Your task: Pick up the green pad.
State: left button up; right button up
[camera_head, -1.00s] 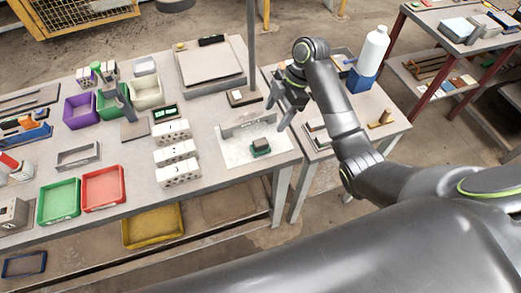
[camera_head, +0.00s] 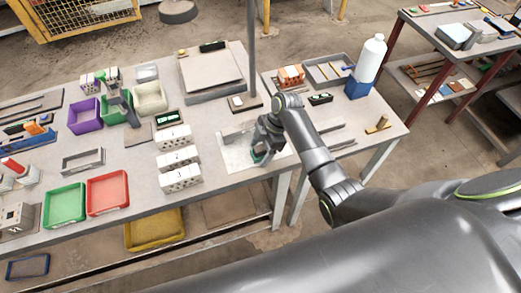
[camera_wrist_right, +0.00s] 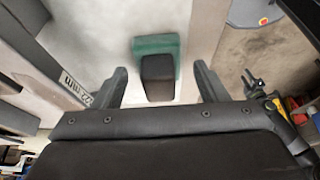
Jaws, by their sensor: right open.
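The green pad (camera_wrist_right: 172,44) lies on a pale plate on the table, with a dark block-shaped handle (camera_wrist_right: 158,78) on it. In the head view the pad (camera_head: 257,158) is mostly hidden by my right gripper (camera_head: 262,150), which is low over it. In the right wrist view my right gripper (camera_wrist_right: 160,85) is open. Its fingers stand apart on either side of the dark handle, with gaps on both sides. My left gripper is not clearly in view.
The pale plate (camera_head: 236,158) lies at the table's right edge. White hollow bricks (camera_head: 178,158) stand to its left, and a grey post (camera_head: 252,60) rises behind. Red (camera_head: 107,190) and green (camera_head: 64,202) trays lie further left.

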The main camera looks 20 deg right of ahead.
aim_at(260, 148)
jog(key=shift+f, duration=0.15)
jog(key=c, duration=1.1)
jog(key=shift+o, duration=0.2)
notch_tip(260, 148, up, 10)
jog(key=shift+r+b, duration=0.1)
jog(key=shift+b, duration=0.8)
